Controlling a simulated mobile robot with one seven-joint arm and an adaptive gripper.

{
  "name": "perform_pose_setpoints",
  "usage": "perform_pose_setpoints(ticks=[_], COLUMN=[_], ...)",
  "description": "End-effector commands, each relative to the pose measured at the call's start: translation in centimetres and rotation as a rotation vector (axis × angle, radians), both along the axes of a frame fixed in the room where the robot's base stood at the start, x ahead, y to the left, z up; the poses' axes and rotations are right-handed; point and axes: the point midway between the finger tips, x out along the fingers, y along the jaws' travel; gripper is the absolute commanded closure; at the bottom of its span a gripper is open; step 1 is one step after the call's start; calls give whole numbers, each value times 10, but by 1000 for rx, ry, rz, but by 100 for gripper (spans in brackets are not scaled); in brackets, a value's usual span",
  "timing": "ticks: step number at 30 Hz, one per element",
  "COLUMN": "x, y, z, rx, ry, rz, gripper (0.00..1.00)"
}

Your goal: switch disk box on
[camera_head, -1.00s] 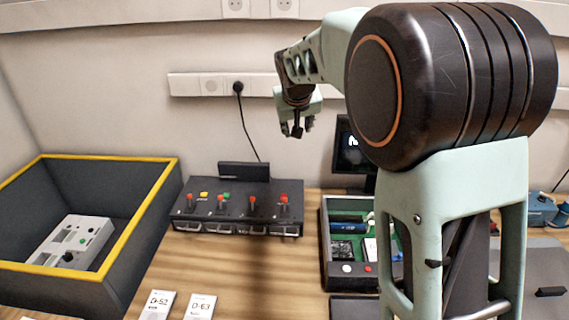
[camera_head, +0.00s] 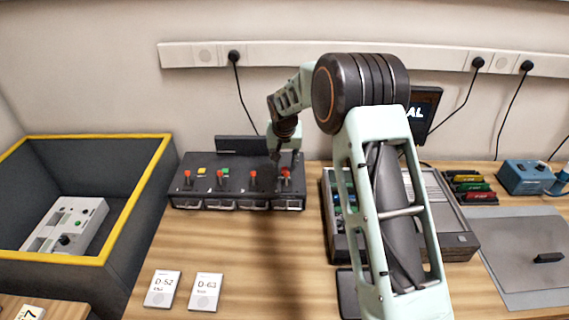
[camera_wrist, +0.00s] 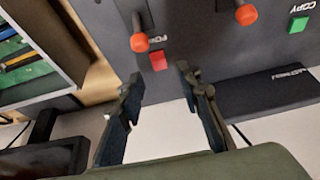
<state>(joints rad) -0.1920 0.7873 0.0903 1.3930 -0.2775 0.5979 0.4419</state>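The disk box (camera_head: 237,194) is a black unit on the wooden table with several red-tipped levers, a yellow button (camera_head: 202,171) and a green button along its top. My gripper (camera_head: 275,155) hangs over the right part of the box in the head view. In the wrist view my gripper (camera_wrist: 160,85) is open and empty, its two fingers apart. A red square button (camera_wrist: 158,61) lies just beyond the fingertips, beside a red-knobbed lever (camera_wrist: 139,42) and a partly hidden label. A green button (camera_wrist: 298,24) marked COPY is further right. I see no contact.
A dark bin (camera_head: 140,200) with a yellow rim stands at left, holding a grey device (camera_head: 75,228). Cards D-52 (camera_head: 162,289) and D-63 (camera_head: 205,292) lie in front of the box. A grey machine (camera_head: 455,225) stands at right. Cables hang from the wall strip (camera_head: 300,56).

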Motion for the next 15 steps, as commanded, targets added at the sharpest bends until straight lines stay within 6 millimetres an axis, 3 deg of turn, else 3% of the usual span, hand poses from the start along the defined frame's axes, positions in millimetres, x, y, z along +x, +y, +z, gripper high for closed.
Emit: perform_pose_setpoints(ticks=[6, 15], x=[9, 12], y=[0, 0], z=[-22, -28], rx=[0, 0], ry=[0, -2], rz=[0, 0], gripper=[68, 68])
